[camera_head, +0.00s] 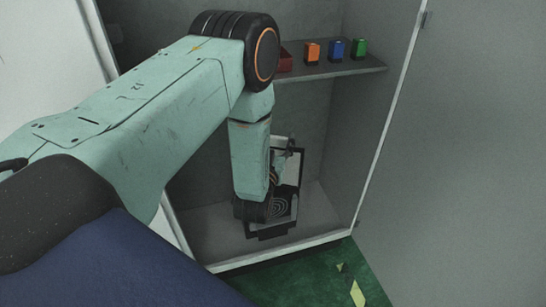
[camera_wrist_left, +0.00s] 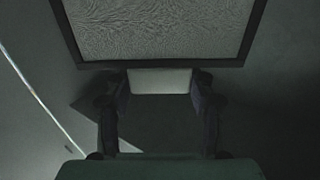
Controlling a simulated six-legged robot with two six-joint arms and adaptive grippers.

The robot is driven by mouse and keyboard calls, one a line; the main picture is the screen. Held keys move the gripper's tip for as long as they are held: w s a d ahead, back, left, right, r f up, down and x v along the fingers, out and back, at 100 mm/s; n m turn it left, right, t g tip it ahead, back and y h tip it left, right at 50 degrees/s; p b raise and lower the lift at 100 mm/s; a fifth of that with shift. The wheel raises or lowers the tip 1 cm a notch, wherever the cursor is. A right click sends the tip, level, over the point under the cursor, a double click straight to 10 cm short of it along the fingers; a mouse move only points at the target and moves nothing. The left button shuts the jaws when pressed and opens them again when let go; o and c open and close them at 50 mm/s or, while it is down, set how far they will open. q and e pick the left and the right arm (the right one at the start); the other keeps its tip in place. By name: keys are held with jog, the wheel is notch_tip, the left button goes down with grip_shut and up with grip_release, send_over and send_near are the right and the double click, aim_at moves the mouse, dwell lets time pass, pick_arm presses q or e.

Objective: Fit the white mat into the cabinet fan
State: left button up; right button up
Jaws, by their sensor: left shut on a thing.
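The white mat (camera_wrist_left: 160,30) fills the top of the left wrist view as a pale, fibrous sheet inside a dark rim. In the head view a white panel with a dark edge (camera_head: 292,168) shows behind my arm. My left gripper (camera_wrist_left: 160,85) is shut on a pale piece at the mat's lower edge; how this piece joins the mat is unclear. My right gripper is not in view.
The grey cabinet (camera_head: 220,245) stands open, its door (camera_head: 470,150) swung to the right. A shelf (camera_head: 340,70) above carries orange (camera_head: 312,53), blue (camera_head: 336,50) and green (camera_head: 360,47) parts and a red bin (camera_head: 285,62). The green floor (camera_head: 320,275) has yellow marks.

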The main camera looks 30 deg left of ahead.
pick_arm(q)
notch_tip(320, 180, down, 6)
jog(key=w+a+n+g+y+b, duration=0.1)
jog(key=a+n+g+y+b, duration=0.1)
jog(key=n+g+y+b, duration=0.3)
jog(key=shift+w+a+r+n+y+b, duration=0.35)
jog(key=shift+y+b, duration=0.3)
jog(key=shift+y, duration=0.55)
jog(key=shift+f, duration=0.1)
jog(key=shift+d, duration=0.1)
notch_tip(320, 180, down, 6)
jog(key=b, duration=0.4)
dwell(1.0)
